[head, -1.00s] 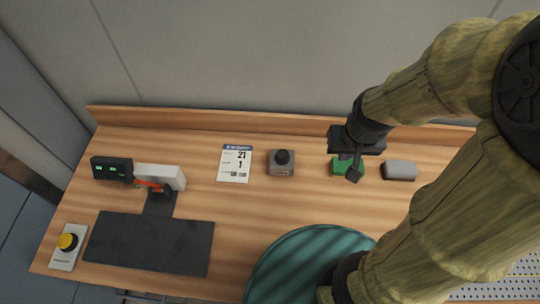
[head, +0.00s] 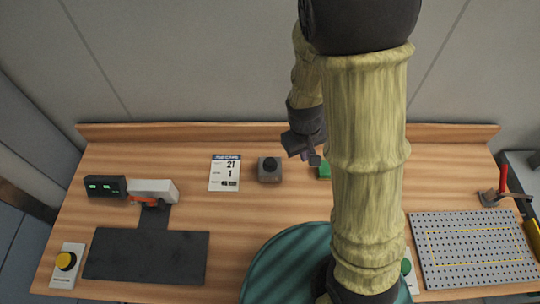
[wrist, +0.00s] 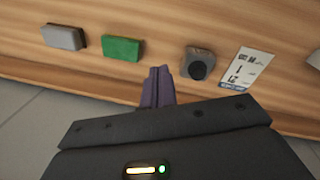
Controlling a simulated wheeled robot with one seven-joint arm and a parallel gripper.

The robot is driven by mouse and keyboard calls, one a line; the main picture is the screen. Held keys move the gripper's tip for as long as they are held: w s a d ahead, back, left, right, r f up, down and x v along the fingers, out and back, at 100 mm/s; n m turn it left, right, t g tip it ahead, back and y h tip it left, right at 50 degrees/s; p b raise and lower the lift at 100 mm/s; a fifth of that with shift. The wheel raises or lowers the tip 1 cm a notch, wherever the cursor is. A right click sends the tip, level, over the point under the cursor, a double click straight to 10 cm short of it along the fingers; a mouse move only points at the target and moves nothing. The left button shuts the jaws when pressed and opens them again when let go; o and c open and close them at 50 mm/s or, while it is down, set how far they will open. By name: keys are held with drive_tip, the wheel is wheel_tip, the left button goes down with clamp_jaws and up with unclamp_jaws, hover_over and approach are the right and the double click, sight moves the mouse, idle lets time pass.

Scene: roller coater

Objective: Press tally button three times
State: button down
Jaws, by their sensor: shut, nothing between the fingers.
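A small grey box with a round black button (head: 269,168) sits near the back of the wooden bench. It also shows in the wrist view (wrist: 198,64), right of the fingers. I cannot read a label naming it the tally button. A yellow button (head: 66,261) on a white base is at the bench's left front, and a green button (head: 406,267) is at the right, partly behind my arm. My gripper (head: 312,157) is shut and empty, above the bench between the grey button box and a green block (head: 324,171). In the wrist view its fingers (wrist: 158,86) are together.
A printed card (head: 224,173) lies left of the grey button box. A dark display box (head: 105,187) with green digits stands at the left. A perforated plate (head: 472,250) is at the right. A grey block (wrist: 64,37) sits beside the green block (wrist: 122,48).

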drive_tip(key=w+a+f+n+h+p, duration=0.3)
drive_tip(key=w+a+n+h+p, duration=0.1)
drive_tip(key=a+n+p, duration=0.15)
drive_tip(key=n+t+h+p, duration=0.2)
drive_tip(key=n+t, duration=0.3)
drive_tip(key=n, duration=0.1)
hover_over(267, 162)
wheel_tip(267, 162, down, 9)
drive_tip(key=b, duration=0.6)
drive_tip(key=shift+r, duration=0.1)
idle(1.6)
drive_tip(key=shift+f+b, duration=0.4)
drive_tip(key=shift+b, duration=0.05)
